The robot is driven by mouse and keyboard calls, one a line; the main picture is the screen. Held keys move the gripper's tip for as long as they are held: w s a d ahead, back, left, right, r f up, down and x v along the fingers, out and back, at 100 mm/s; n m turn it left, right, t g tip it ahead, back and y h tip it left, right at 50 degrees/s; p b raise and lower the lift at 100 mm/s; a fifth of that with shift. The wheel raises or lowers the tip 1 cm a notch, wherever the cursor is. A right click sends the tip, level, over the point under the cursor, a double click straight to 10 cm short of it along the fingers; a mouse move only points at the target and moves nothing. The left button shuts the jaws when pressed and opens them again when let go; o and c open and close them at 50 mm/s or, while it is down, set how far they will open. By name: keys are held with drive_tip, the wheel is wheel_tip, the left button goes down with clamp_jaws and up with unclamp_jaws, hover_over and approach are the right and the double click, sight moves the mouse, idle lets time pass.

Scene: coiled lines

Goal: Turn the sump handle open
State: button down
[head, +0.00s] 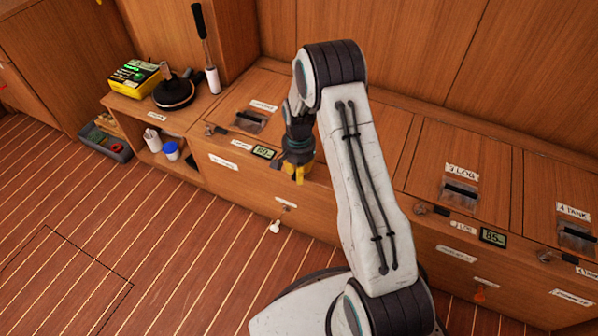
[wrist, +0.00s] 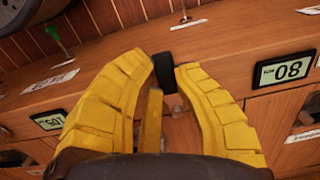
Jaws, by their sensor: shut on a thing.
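My gripper (head: 298,174), with yellow fingers, is at the front edge of the bench, right of a small display. In the wrist view my gripper (wrist: 164,72) has its fingertips closed on a short black handle (wrist: 166,66). I take it for the sump handle, but I cannot read a sump label. The handle's mount is mostly hidden by the fingers, and my arm covers the hatch behind it in the head view.
A display reading 80 (head: 264,152) is left of my gripper; another reads 85 (head: 492,237). Similar handles (head: 430,210) line the bench edge. The striped floor (head: 150,250) is clear at left.

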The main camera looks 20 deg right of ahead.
drive_tip(key=c, duration=0.9)
unclamp_jaws()
drive_tip(key=shift+f, duration=0.15)
wheel_tip(320, 180, up, 12)
drive_tip(key=shift+r, duration=0.1)
drive_tip(key=s+a+r+n+t+p, duration=0.1)
drive_tip(key=s+r+p, duration=0.35)
drive_tip(key=r, duration=0.55)
drive_tip(key=s+r+n+p, duration=0.25)
drive_tip(key=r+p, duration=0.35)
drive_tip(key=r, duration=0.3)
drive_tip(key=s+a+r+n+t+p, duration=0.1)
drive_tip(key=s+r+p, duration=0.4)
drive_tip(key=r, duration=0.5)
drive_tip(key=s+r+n+p, duration=0.1)
drive_tip(key=s+r+p, duration=0.4)
drive_tip(key=r, duration=0.1)
drive_tip(key=s+r+n+t+p, duration=0.1)
drive_tip(key=s+r+n+p, duration=0.1)
drive_tip(key=s+r+p, duration=0.3)
drive_tip(key=s+r+n+p, duration=0.1)
drive_tip(key=s+r+p, duration=0.3)
drive_tip(key=r+p, duration=0.2)
drive_tip(key=shift+s+a+r+n, duration=0.2)
drive_tip(key=shift+r, duration=0.2)
drive_tip(key=shift+s+a+r+n, duration=0.15)
drive_tip(key=shift+s+a+r, duration=0.05)
drive_tip(key=shift+r, duration=0.2)
